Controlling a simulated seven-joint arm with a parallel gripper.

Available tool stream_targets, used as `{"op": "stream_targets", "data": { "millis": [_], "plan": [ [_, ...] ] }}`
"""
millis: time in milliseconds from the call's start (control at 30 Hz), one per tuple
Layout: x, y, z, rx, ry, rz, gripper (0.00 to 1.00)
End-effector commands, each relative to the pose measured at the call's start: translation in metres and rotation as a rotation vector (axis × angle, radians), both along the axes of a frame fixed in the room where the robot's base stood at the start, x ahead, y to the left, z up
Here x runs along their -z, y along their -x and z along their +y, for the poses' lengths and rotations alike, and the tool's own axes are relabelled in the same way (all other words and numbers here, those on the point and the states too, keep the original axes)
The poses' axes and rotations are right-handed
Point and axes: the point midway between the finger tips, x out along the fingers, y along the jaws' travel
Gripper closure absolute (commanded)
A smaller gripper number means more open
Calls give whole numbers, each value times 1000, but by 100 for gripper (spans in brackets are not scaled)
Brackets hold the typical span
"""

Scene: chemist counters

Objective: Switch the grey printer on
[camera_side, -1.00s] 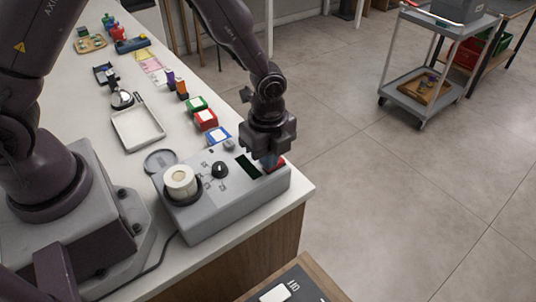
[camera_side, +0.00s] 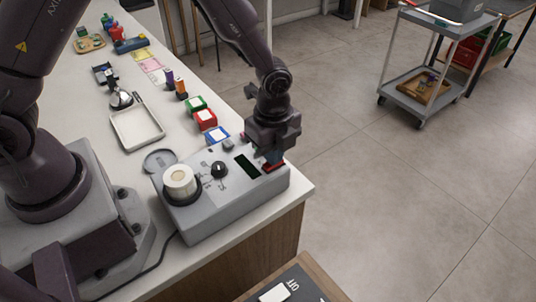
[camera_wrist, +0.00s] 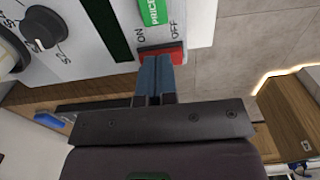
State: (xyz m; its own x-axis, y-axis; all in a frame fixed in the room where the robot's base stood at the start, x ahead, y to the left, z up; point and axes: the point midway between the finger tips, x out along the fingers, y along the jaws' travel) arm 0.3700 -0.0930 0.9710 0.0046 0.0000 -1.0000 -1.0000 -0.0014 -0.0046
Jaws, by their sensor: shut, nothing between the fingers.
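The grey printer (camera_side: 222,208) sits at the near corner of the white counter, with a label roll, a black knob and a dark display on top. Its red rocker switch (camera_side: 275,167) is at the right end of the top. In the wrist view the red switch (camera_wrist: 172,50) lies below the printed words ON, on the left, and OFF, on the right. My gripper (camera_side: 271,160) is shut and empty, its blue-grey fingertips (camera_wrist: 157,60) right at the switch and covering part of it. I cannot tell whether they touch it or which way it is tipped.
A green PRICE button (camera_wrist: 152,10) is close to the switch. A black knob (camera_side: 219,169) and the label roll (camera_side: 180,181) stand up from the printer. A white tray (camera_side: 158,137) and small coloured boxes (camera_side: 206,119) lie behind. The counter ends just right of the printer.

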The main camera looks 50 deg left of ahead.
Motion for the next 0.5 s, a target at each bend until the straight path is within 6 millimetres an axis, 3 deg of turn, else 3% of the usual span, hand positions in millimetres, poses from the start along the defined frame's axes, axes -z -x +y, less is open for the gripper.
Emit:
{"op": "stream_targets", "data": {
  "millis": [333,500],
  "plan": [
    [-2,0,0,1,0,3,100],
    [-19,-1,0,0,1,-1,100]
  ]
}}
